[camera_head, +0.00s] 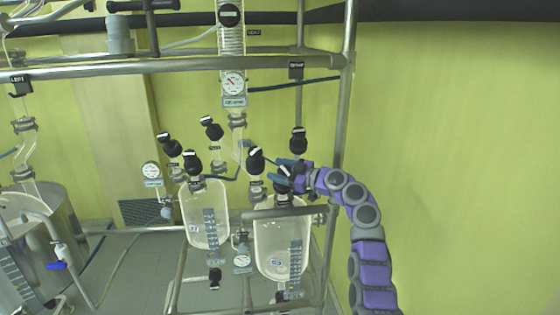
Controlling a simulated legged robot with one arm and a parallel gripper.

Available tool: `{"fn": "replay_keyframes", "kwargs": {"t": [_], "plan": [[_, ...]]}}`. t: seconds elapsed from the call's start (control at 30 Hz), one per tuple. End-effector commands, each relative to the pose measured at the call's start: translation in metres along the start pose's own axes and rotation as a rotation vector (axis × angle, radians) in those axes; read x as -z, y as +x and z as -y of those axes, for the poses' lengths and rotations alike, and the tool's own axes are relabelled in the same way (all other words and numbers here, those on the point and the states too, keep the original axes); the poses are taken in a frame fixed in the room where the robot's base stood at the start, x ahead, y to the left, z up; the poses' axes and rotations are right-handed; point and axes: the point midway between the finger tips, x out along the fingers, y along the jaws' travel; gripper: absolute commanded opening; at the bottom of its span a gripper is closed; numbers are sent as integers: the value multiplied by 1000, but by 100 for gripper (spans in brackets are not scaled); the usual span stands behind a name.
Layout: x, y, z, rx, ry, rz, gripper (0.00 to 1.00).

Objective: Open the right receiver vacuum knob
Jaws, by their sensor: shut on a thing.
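The right glass receiver (268,235) hangs in the metal frame, clear and with a scale strip on its front. Several black knobs with white bars stand above it: one at the upper left (256,158), one at the upper right (298,139), and a front knob (283,184) low in the middle, partly hidden by my gripper. My gripper (284,168), with blue fingers on a purple and grey arm, reaches in from the right. It is shut on the front knob. The labels are too small to read, so I cannot tell which knob is the vacuum one.
The left glass receiver (203,222) hangs beside it, with its own black knobs above. A round gauge (232,82) sits on the column over both. A metal post (340,120) and rail run close to my arm.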

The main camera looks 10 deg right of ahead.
Motion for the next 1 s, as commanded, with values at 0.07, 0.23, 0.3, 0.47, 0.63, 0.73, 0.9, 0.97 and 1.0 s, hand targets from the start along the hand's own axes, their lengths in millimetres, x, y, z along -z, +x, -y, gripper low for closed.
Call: {"fn": "replay_keyframes", "kwargs": {"t": [0.07,0.23,0.3,0.47,0.63,0.73,0.9,0.97,1.0], "plan": [[2,0,-2,16,-5,2,27],[-1,0,-1,42,-12,1,27],[-2,0,-1,46,-13,2,27],[-3,-1,0,49,-15,3,27],[-3,0,0,49,-15,3,27],[-3,0,0,49,-15,4,61],[-1,-1,0,50,-16,2,78],[0,-1,1,50,-17,1,78],[0,-1,1,50,-17,1,78]]}}
